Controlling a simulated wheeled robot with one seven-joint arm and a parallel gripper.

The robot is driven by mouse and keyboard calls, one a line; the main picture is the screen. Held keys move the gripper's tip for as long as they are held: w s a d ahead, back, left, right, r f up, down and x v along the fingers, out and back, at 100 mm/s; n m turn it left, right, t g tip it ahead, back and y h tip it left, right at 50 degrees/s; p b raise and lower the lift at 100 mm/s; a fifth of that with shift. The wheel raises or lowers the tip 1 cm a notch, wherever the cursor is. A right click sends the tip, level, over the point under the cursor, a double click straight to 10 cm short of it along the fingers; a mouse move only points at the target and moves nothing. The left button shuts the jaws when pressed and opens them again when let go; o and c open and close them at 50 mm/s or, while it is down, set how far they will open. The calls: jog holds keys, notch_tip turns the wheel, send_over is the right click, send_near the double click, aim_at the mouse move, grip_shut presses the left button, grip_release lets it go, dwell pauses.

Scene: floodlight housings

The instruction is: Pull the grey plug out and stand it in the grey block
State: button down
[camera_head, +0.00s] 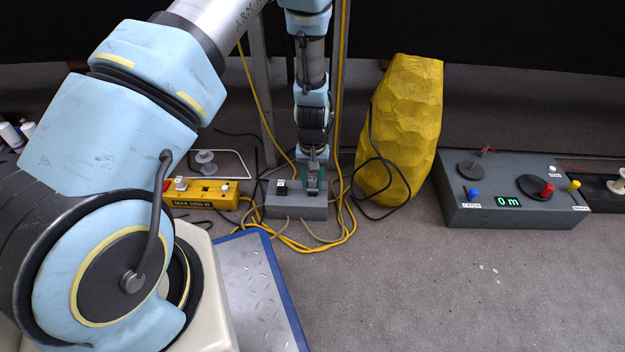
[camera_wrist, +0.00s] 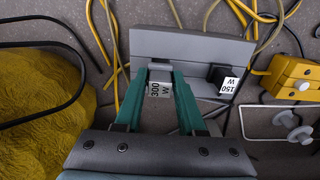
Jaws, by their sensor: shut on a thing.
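The grey plug, labelled 300 W, shows between the fingers in the wrist view (camera_wrist: 160,87). My gripper (camera_head: 313,190) is shut on it, with a green finger on each side. The grey block (camera_head: 296,211) lies on the floor under my gripper; it also shows in the wrist view (camera_wrist: 205,45). The plug is at the right part of the block in the head view, upright or nearly so. Its lower end is hidden, so I cannot tell how deep it sits. A black plug (camera_head: 281,187), labelled 150 W (camera_wrist: 222,75), stands in the block's other end.
A yellow block (camera_head: 203,199) marked MAX stands left of the grey block, with pale plugs on it. Yellow and black cables lie around the blocks. A yellow faceted object (camera_head: 400,130) stands close on the right. A grey control box (camera_head: 510,190) is farther right.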

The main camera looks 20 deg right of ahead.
jog(key=shift+f+b, duration=0.45)
jog(key=shift+f, duration=0.7)
dwell(0.6)
jog(key=shift+c, duration=2.1)
grip_release()
jog(key=shift+r, duration=0.1)
jog(key=shift+r+p, duration=3.3)
jog(key=shift+r, duration=0.2)
